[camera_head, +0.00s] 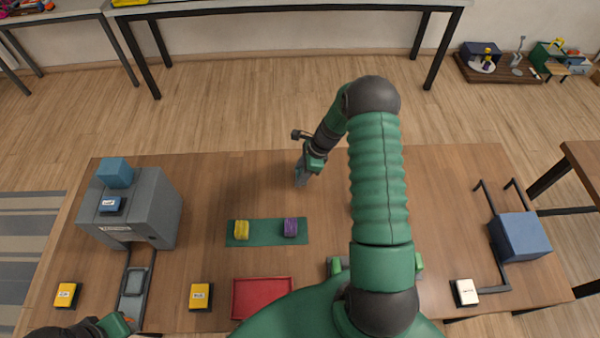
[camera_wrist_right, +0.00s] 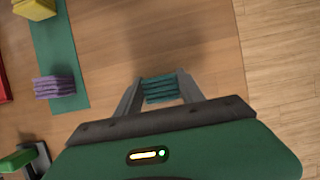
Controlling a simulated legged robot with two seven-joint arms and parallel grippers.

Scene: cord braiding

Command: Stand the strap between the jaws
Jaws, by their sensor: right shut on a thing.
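My right gripper (camera_head: 302,178) is over the far part of the table, beyond the green mat. In the right wrist view the same gripper (camera_wrist_right: 160,88) is shut on a teal, ridged folded strap (camera_wrist_right: 160,87), held between its two grey fingers. The strap cannot be made out in the head view. Green jaws (camera_head: 335,266) show at the near side of the table, partly hidden by my right arm; a green jaw piece (camera_wrist_right: 16,161) also shows in the right wrist view. My left gripper (camera_head: 130,322) is at the near left edge, its fingers unclear.
The green mat (camera_head: 265,239) carries a yellow bundle (camera_head: 241,230) and a purple bundle (camera_head: 290,228). A red tray (camera_head: 262,298) lies nearer. A grey machine (camera_head: 150,200) stands left. A blue box (camera_head: 520,237) stands right. The table's far middle is clear.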

